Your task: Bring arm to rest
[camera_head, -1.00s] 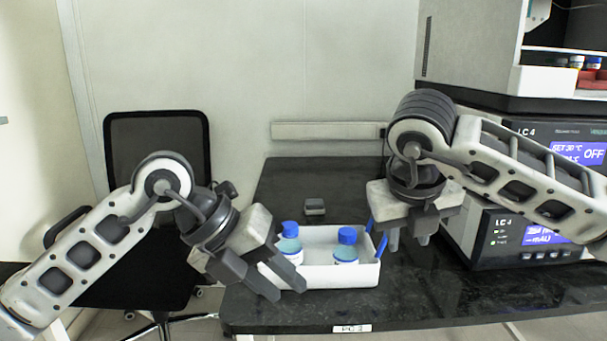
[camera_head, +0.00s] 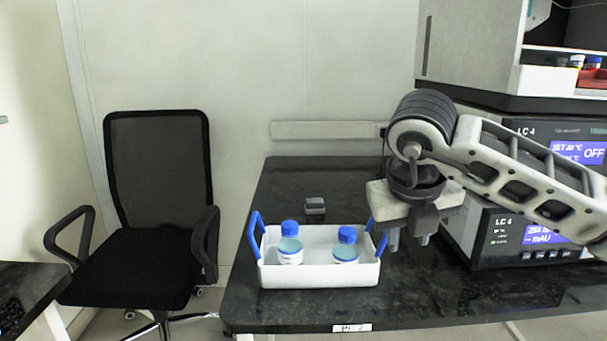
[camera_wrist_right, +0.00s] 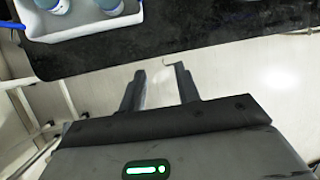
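My right gripper (camera_head: 408,241) hangs above the black bench, just right of the white tray. In the right wrist view its two fingers (camera_wrist_right: 160,85) stand apart with nothing between them. My left arm and gripper are out of view. The white tray (camera_head: 322,273) has blue handles and stands on the bench. It holds two bottles with blue caps, a left one (camera_head: 290,246) and a right one (camera_head: 346,247). Part of the tray (camera_wrist_right: 90,29) shows at the top left of the right wrist view.
The black bench (camera_head: 430,300) is clear in front and right of the tray. A small grey object (camera_head: 315,206) lies behind the tray. Stacked LC 4 instruments (camera_head: 530,235) stand at right under a cabinet (camera_head: 468,45). A black chair (camera_head: 158,180) stands left of the bench.

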